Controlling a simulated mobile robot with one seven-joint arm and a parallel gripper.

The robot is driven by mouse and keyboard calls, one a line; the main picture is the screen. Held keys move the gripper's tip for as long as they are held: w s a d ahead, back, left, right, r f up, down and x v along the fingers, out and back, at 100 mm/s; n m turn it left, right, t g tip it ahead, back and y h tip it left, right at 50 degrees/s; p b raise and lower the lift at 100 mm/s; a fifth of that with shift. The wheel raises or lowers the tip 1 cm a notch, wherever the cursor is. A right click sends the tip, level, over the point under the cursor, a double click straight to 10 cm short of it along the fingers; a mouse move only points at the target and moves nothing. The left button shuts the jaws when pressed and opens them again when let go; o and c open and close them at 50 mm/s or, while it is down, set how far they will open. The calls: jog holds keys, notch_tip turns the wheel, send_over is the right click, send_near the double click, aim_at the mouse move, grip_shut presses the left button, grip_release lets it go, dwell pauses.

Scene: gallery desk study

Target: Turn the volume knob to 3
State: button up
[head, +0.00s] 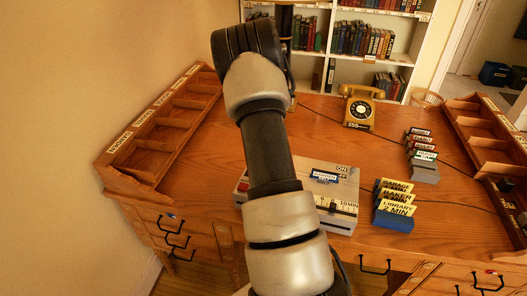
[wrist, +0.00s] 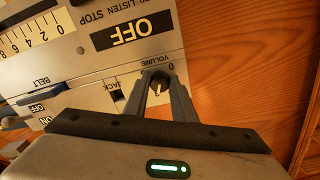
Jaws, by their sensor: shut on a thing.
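The volume knob (wrist: 158,83) is a small dark round knob with a pale mark, beside the printed word VOLUME in the wrist view. My gripper (wrist: 157,78) is shut on the knob, with one finger on each side. The fingers cover much of the dial scale, so I cannot read the number the knob points to. The grey device (head: 345,217) lies on the desk in the head view. My arm hides the knob and my gripper there.
In the wrist view, an OFF label (wrist: 131,30), a jack socket (wrist: 118,95) and a belt switch (wrist: 48,90) lie near the knob. Bare wood lies beside the device.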

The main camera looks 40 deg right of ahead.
dwell(0.3)
jog(key=o, duration=1.1)
jog(key=shift+c, duration=0.2)
jog(key=shift+r, duration=0.1)
notch_tip(320, 180, up, 17)
jog(key=p, duration=0.1)
jog(key=shift+r, duration=0.15)
